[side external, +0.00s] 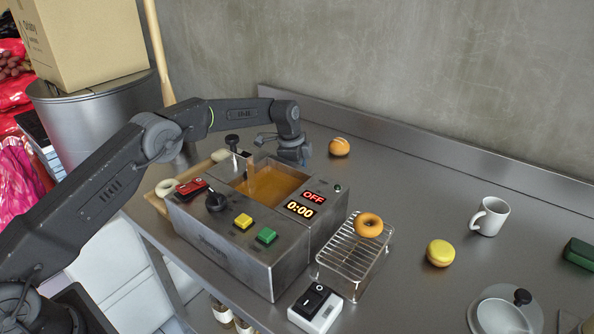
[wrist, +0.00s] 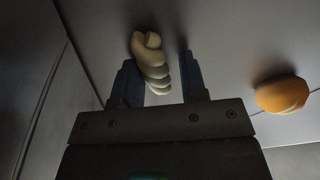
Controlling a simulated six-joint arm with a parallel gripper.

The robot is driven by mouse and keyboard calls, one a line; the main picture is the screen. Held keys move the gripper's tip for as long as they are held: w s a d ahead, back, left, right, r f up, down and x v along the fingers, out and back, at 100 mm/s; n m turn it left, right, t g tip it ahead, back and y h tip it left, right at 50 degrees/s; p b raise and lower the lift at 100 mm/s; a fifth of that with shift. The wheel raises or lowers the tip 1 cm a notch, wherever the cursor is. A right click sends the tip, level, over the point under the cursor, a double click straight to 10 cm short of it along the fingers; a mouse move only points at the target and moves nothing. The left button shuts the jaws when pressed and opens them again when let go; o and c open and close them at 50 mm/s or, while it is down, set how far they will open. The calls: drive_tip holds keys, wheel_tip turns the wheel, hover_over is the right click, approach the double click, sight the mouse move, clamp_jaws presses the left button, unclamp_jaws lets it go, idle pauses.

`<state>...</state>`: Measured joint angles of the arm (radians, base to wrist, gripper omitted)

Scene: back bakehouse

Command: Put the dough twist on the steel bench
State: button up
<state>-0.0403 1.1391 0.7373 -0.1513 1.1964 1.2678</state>
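The dough twist (wrist: 152,66) is pale and ridged, and shows in the wrist view against the grey steel bench (wrist: 225,60). Its near end is between the two fingers of my gripper (wrist: 156,75), and its far end reaches past the fingertips. A gap shows between the twist and the right finger; the left finger is close beside it. Whether the twist rests on the bench I cannot tell. In the side view my gripper (side external: 293,158) is low behind the fryer, with its fingertips and the twist hidden. The bench (side external: 420,185) also shows there.
The fryer (side external: 240,245) with oil stands in front of my gripper. An orange-brown bun (side external: 339,147) lies right of it, also in the wrist view (wrist: 282,94). A wire rack (side external: 345,262) holds a ring doughnut (side external: 369,225). A yellow bun (side external: 440,253) and mug (side external: 490,216) stand farther right.

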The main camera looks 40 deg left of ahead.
drive_tip(key=shift+s+d+f, duration=0.25)
drive_tip(key=shift+s+f, duration=0.1)
drive_tip(key=shift+f, duration=0.25)
wheel_tip(320, 180, up, 14)
drive_tip(key=a, duration=0.2)
drive_tip(key=s+d+r+n+t, duration=0.15)
drive_tip(key=s+r+n, duration=0.45)
drive_tip(key=s+r, duration=0.95)
drive_tip(key=s+f+n+t, duration=0.1)
drive_tip(key=s+f+n, duration=0.2)
drive_tip(key=s, duration=1)
drive_tip(key=s+f+n+t+y, duration=0.1)
drive_tip(key=s+f+n, duration=0.3)
drive_tip(key=s, duration=0.9)
drive_tip(key=shift+s+d+f+t+y, duration=0.15)
drive_tip(key=shift+s+f+t+y, duration=0.2)
drive_tip(key=shift+f+t, duration=0.4)
